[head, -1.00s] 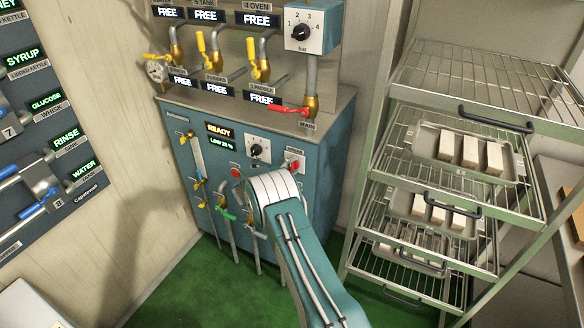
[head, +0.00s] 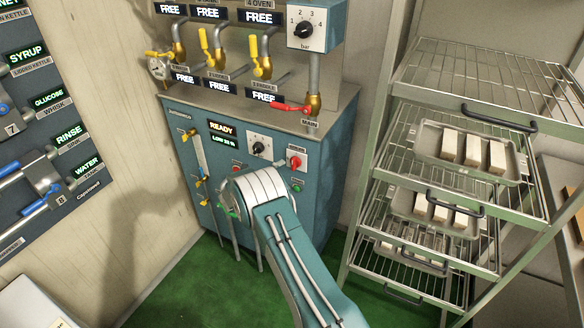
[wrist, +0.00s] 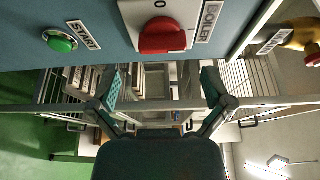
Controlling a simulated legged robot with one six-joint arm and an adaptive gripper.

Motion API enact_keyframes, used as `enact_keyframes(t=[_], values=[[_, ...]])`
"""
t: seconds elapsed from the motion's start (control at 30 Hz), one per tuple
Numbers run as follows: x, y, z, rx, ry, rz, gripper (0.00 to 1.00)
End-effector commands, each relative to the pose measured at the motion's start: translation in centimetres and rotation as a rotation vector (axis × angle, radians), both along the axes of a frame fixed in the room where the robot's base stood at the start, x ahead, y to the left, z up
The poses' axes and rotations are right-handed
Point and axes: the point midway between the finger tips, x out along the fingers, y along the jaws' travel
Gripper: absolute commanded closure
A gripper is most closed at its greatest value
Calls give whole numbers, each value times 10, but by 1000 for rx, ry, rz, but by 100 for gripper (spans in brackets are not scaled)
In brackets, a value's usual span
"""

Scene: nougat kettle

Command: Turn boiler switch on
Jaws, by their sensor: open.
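The boiler switch (head: 295,161) is a red knob on a light plate, on the front of the teal boiler cabinet (head: 325,150). In the wrist view the red knob (wrist: 163,36) is large, at the top, with a "0" above it and a BOILER label (wrist: 206,20) beside it. My gripper (wrist: 162,88) is open and empty, its two fingers spread to either side below the knob in the picture. It appears apart from the knob. In the head view my arm hides the gripper.
A green START button (wrist: 61,42) sits beside the switch in the wrist view. A READY display (head: 222,134) and a dial (head: 259,145) are on the cabinet. A red-handled main valve (head: 295,107) stands above. A wire rack with trays (head: 420,160) is close on the right.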

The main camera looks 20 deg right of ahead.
Motion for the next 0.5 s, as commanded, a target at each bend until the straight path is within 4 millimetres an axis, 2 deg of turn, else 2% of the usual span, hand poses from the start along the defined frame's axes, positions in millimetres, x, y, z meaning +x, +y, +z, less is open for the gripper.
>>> enact_keyframes(t=[0.03, 0.2, 0.33, 0.5], values=[[-3, 12, 0, -1, 2, 4, 0], [-11, 42, -1, 1, 1, 2, 0], [-15, 57, -1, 0, 0, 1, 0], [-17, 62, -1, 1, 1, -1, 0]])
